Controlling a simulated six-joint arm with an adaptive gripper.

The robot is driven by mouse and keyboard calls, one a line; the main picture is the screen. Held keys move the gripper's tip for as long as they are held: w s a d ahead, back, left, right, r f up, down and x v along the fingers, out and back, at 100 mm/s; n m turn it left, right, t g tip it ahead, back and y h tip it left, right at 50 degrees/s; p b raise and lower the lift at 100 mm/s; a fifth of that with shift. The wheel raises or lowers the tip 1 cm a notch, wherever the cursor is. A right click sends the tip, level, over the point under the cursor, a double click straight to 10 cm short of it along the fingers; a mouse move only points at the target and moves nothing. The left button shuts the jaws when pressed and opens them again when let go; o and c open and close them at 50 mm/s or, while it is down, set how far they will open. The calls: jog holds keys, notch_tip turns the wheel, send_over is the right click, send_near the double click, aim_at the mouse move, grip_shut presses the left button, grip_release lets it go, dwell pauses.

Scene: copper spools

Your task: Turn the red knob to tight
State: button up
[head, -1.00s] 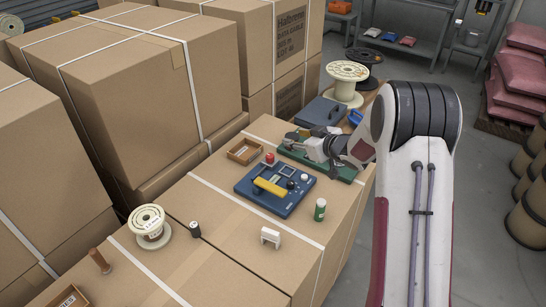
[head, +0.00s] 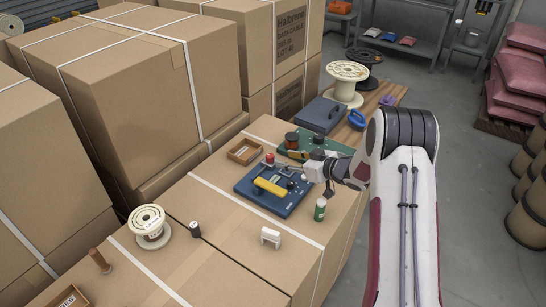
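The red knob (head: 269,158) stands at the far edge of a blue panel (head: 246,190) on the carton top. The panel also bears a yellow bar (head: 271,187), a black knob (head: 290,185) and a small pale knob (head: 304,177). My gripper (head: 290,166) reaches in from the right, low over the panel's far right part, with its tip to the right of the red knob. They look apart, but contact is hard to judge. The fingers are too small to tell whether they are open or shut. No marking for tight is readable.
Behind the panel is a green board (head: 335,147) with a brown spool (head: 291,140). A green can (head: 320,209) stands right of the panel, near my wrist. A wooden tray (head: 244,151) lies to the left. A white bracket (head: 271,237) and bare carton top are in front.

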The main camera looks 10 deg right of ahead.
aim_at(271, 156)
jog(key=shift+w+a, duration=0.1)
jog(key=shift+w, duration=0.05)
jog(key=shift+x, duration=3.75)
grip_shut()
